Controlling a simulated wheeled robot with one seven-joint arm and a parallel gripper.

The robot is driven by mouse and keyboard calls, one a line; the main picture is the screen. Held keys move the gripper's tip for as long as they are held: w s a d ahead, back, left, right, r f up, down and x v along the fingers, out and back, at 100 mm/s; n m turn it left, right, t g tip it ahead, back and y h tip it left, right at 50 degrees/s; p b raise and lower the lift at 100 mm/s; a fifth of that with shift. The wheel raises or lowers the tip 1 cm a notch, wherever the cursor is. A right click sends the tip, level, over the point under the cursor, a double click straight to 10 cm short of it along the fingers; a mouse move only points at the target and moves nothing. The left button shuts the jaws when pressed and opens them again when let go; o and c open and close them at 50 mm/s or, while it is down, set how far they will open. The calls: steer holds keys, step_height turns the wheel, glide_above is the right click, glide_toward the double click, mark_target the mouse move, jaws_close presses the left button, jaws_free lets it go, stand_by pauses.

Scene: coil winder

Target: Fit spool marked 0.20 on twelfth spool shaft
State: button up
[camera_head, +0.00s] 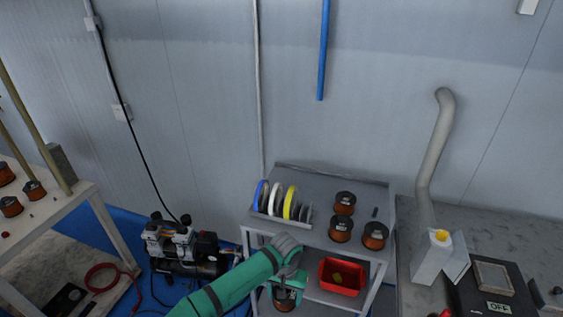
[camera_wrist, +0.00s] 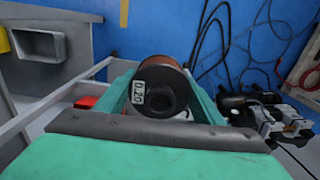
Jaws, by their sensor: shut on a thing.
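The spool marked 0.20 (camera_wrist: 158,88) has a black flange, a white label and copper-coloured wire. In the wrist view my gripper (camera_wrist: 160,105) is shut on it, with green fingers on both sides. In the head view my gripper (camera_head: 286,284) is in front of the grey cart, and the spool (camera_head: 283,303) shows low between its fingers, partly hidden. Small upright pegs stand on the white table (camera_head: 72,200) at the left, among several copper spools (camera_head: 34,190). I cannot tell which shaft is the twelfth.
The grey cart (camera_head: 285,222) holds several coloured discs (camera_head: 290,203) and copper spools (camera_head: 345,203); a red bin (camera_head: 342,277) sits on its lower shelf. An air compressor (camera_head: 185,250) stands on the blue floor between table and cart. A grey workbench (camera_head: 485,235) is at the right.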

steer(key=s+a+f+n, duration=0.1)
steer(key=s+f+n, duration=0.2)
steer(key=s+f, duration=0.4)
step_height(320, 180, down, 4)
steer(key=shift+r, duration=0.25)
steer(key=shift+w+a, duration=0.1)
steer(key=shift+w, duration=0.05)
steer(key=shift+f, duration=0.1)
